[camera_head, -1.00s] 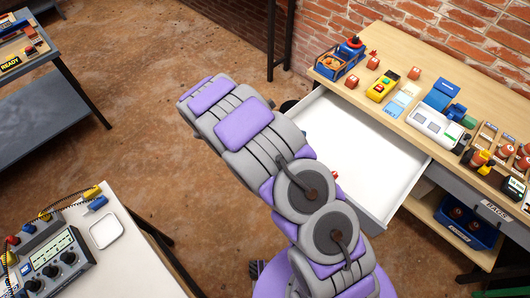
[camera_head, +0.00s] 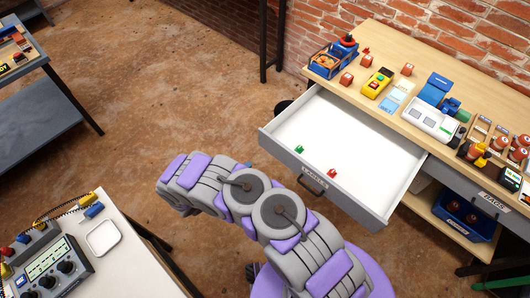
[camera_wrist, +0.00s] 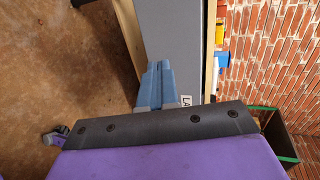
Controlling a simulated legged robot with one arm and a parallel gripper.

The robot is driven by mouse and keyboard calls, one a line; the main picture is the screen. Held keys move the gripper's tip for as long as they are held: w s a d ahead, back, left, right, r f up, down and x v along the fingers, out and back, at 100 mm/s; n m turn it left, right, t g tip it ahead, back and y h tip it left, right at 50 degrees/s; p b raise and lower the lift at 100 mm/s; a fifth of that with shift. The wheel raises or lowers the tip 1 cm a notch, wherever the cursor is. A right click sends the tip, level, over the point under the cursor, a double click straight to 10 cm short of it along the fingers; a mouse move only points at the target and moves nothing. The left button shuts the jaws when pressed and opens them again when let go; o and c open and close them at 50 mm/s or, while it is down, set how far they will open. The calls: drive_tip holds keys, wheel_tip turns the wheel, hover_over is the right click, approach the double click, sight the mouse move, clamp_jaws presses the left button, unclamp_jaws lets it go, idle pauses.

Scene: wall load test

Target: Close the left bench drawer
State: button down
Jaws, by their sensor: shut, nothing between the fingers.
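The left bench drawer (camera_head: 345,150) is pulled far out of the wooden bench (camera_head: 400,75) in the head view. Its inside is white, and a small green block (camera_head: 299,149) and a small red block (camera_head: 332,173) lie in it. Its grey front carries a label and a dark handle (camera_head: 312,185). In the wrist view my gripper (camera_wrist: 160,68) is shut and empty, with blue fingers. The fingers overlap a grey panel (camera_wrist: 178,30) with a partly hidden label starting "LA", apparently the drawer front. I cannot tell whether they touch it. In the head view the gripper does not show.
A second drawer (camera_head: 485,195) beside it is closed. A blue bin (camera_head: 465,215) stands on the lower shelf. Toys and tools crowd the bench top. A white table (camera_head: 125,265) with a meter (camera_head: 50,262) stands at the lower left. Floor left of the drawer is clear.

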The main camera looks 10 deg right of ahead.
drive_tip(key=b, duration=0.3)
approach(272, 148)
drive_tip(key=x, duration=0.2)
drive_tip(key=f+x, duration=0.1)
drive_tip(key=x, duration=0.2)
drive_tip(key=shift+w, duration=0.1)
drive_tip(key=shift+w+d, duration=0.35)
drive_tip(key=shift+d, duration=0.15)
drive_tip(key=shift+r, duration=0.1)
